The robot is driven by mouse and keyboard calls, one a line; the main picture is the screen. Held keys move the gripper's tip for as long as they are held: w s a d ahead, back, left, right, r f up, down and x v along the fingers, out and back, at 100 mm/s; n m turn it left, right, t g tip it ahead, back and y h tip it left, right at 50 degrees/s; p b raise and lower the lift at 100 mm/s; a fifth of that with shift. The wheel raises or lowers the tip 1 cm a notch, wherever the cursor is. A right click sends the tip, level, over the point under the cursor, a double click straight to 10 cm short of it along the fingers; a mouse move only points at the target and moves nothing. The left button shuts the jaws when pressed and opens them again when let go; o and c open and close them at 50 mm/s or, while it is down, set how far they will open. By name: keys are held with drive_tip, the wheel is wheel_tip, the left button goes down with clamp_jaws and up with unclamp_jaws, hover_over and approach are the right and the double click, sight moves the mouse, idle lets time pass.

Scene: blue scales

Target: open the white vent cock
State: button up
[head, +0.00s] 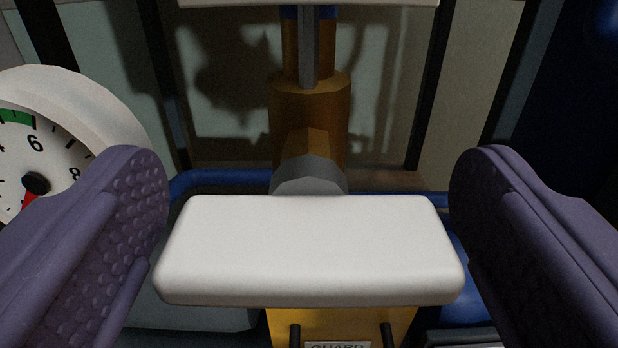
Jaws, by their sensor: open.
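The white vent cock handle (312,250) is a wide, rounded bar lying crosswise in the lower middle of the head view. It sits on a grey hub (310,178) in front of a vertical brass body (309,110). My gripper (310,215) is open, with one purple, studded finger on the left of the bar and the other on the right. The left finger is very close to the bar's left end; I cannot tell if it touches. A small gap shows at the right end. Nothing is held.
A white round gauge (75,95) with a red needle stands at the left, close behind the left finger. A blue pipe (220,180) runs across behind the handle. A yellow block with a label (338,345) is below. A pale bar crosses the top edge.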

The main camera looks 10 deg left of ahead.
drive_tip(key=shift+c, duration=0.4)
drive_tip(key=c, duration=1)
drive_tip(key=shift+o, duration=0.2)
drive_tip(key=shift+n, duration=0.4)
drive_tip(key=n, duration=0.3)
drive_tip(key=shift+f+n+b, duration=0.1)
drive_tip(key=shift+n+b, duration=0.2)
drive_tip(key=shift+b, duration=0.1)
drive_tip(key=n, duration=0.4)
drive_tip(key=shift+n, duration=0.3)
drive_tip(key=n, duration=0.4)
drive_tip(key=shift+s+a, duration=0.1)
drive_tip(key=shift+n, duration=2.5)
